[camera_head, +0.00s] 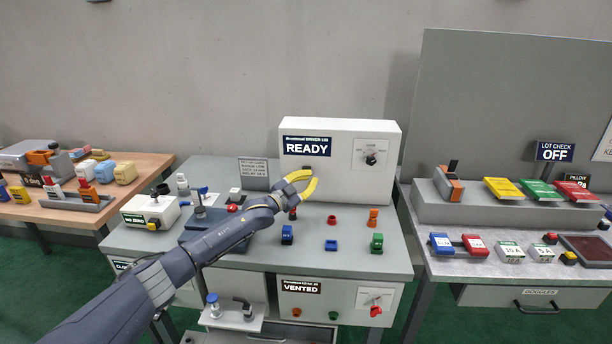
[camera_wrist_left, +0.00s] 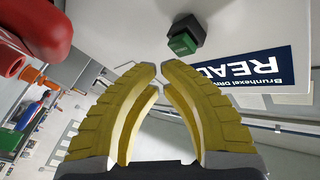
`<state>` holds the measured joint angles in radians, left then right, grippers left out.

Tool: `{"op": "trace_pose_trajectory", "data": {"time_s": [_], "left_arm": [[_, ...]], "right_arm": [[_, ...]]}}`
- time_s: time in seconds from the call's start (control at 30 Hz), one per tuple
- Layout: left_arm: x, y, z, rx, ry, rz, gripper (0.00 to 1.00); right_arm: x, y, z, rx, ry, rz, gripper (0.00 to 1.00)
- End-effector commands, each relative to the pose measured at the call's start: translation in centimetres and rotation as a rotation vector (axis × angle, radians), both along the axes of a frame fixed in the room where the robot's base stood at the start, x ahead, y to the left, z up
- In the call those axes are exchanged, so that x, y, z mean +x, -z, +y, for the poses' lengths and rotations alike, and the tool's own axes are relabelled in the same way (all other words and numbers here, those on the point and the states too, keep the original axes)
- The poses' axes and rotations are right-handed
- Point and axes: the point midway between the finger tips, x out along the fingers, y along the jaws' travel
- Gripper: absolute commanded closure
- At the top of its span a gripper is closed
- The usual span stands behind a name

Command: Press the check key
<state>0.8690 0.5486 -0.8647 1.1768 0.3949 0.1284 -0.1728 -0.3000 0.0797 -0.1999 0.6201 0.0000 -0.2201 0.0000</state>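A dark key (camera_head: 308,168) sits on the front of the white machine below its READY display (camera_head: 307,147). In the left wrist view it is a black block with a green face (camera_wrist_left: 184,42); any lettering on it is too small to read. I cannot tell for sure that it is the check key. My left gripper (camera_head: 314,181) has yellow fingers and is just in front of the machine, close to this key. In the left wrist view its fingertips (camera_wrist_left: 159,67) meet with nothing between them, and the key is beyond them, apart. My right gripper is not in view.
The white machine (camera_head: 375,185) also has a rotary knob (camera_head: 371,159). Small coloured parts, including a blue one (camera_head: 287,235) and a green one (camera_head: 377,243), stand on the grey bench (camera_head: 345,258). A right-hand station has a LOT CHECK sign (camera_head: 556,151) reading OFF.

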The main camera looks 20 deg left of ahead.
Motion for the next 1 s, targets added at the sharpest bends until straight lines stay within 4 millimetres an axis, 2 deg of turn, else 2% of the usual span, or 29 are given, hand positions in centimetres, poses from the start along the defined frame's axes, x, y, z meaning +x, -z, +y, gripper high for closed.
{"op": "trace_pose_trajectory", "data": {"time_s": [1.0], "left_arm": [[0.85,0.0,0.16,0.0,0.0,0.0,1.0]], "right_arm": [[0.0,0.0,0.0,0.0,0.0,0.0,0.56]]}}
